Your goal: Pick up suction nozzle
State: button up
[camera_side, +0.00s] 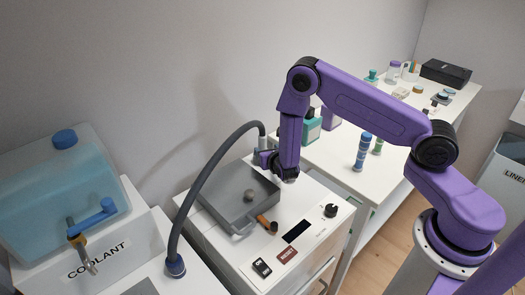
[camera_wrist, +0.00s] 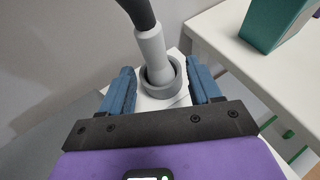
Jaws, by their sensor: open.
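The suction nozzle (camera_wrist: 153,55) is a light grey tube on the end of a dark hose (camera_wrist: 137,12), standing in a round grey holder (camera_wrist: 172,92) in the wrist view. In the side view the nozzle (camera_side: 263,141) shows at the back of the white cabinet, its lower part hidden by my gripper (camera_side: 262,158). In the wrist view my gripper (camera_wrist: 163,86) is open, with one blue finger on each side of the nozzle and holder. There is a gap at each finger, and nothing is gripped.
A grey tray (camera_side: 225,203) with a side handle sits on the cabinet (camera_side: 318,222) in front of my gripper. A teal box (camera_wrist: 277,22) stands on the white table (camera_wrist: 232,50) to the right.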

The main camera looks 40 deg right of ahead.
aim_at(264, 148)
jog(key=shift+x, duration=2.7)
jog(key=shift+w+a+r, duration=0.1)
jog(key=shift+w+a, duration=0.05)
jog(key=shift+c, duration=0.3)
jog(key=c, duration=1)
